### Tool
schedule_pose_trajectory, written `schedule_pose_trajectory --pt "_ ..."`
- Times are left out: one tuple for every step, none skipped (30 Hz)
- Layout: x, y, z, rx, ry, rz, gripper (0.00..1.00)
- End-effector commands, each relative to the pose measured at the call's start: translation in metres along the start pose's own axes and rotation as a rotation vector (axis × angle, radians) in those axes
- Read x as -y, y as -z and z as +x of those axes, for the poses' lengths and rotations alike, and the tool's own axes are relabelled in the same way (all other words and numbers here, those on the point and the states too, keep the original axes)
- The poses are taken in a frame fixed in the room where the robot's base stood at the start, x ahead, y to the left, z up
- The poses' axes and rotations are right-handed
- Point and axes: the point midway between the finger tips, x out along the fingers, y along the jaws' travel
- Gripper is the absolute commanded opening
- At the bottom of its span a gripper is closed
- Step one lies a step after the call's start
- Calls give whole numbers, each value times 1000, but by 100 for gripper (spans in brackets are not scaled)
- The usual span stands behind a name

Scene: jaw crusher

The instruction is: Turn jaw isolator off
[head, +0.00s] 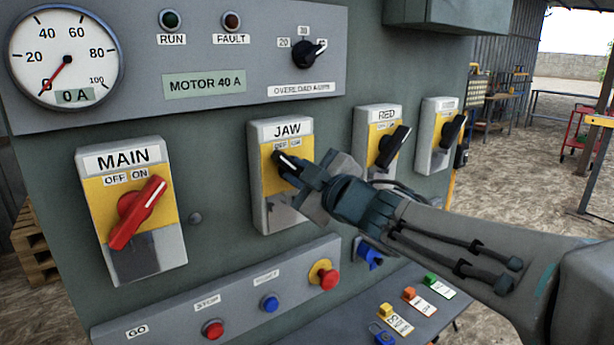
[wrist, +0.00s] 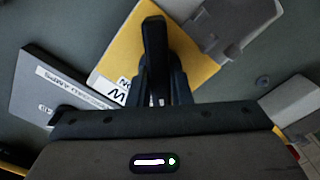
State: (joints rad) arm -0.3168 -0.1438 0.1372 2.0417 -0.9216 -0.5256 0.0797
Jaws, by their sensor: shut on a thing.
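The JAW isolator (head: 257,185) is a grey box with a yellow plate and OFF and ON labels, in the middle of the panel. Its black handle (head: 279,156) shows its tip leaning up and left, under the OFF label; the rest is hidden by my fingers. My gripper (head: 298,172) comes in from the right and is shut on this handle. In the wrist view the black handle (wrist: 155,42) stands between the fingers of my gripper (wrist: 160,75), over the yellow plate. The isolator's grey lower part (wrist: 232,25) is at the top right there.
The MAIN isolator (head: 135,210) with a red handle is to the left. The RED isolator (head: 377,150) and another isolator (head: 438,135) are to the right, close to my arm. A push-button strip (head: 240,300) and a tagged shelf (head: 375,315) lie below.

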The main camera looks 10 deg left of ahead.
Motion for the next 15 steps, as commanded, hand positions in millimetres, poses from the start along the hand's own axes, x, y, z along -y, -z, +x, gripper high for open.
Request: schedule_pose_trajectory --pt "0 0 0 1 -1 -6 0" --pt "0 0 0 1 -1 -8 0" --pt "0 0 0 1 -1 -9 0" --pt "0 0 0 1 -1 -10 0" --pt "0 0 0 1 -1 -10 0" --pt "0 0 0 1 0 -11 0" --pt "0 0 0 1 0 -11 0" --pt "0 0 0 1 0 -11 0" --pt "0 0 0 1 0 -11 0" --pt "0 0 0 0 0 -11 0" --pt "0 0 0 0 0 -11 0" --pt "0 0 0 0 0 -11 0" --pt "0 0 0 0 0 -11 21" --pt "0 0 0 0 0 -10 29" --pt "0 0 0 0 0 -10 40"
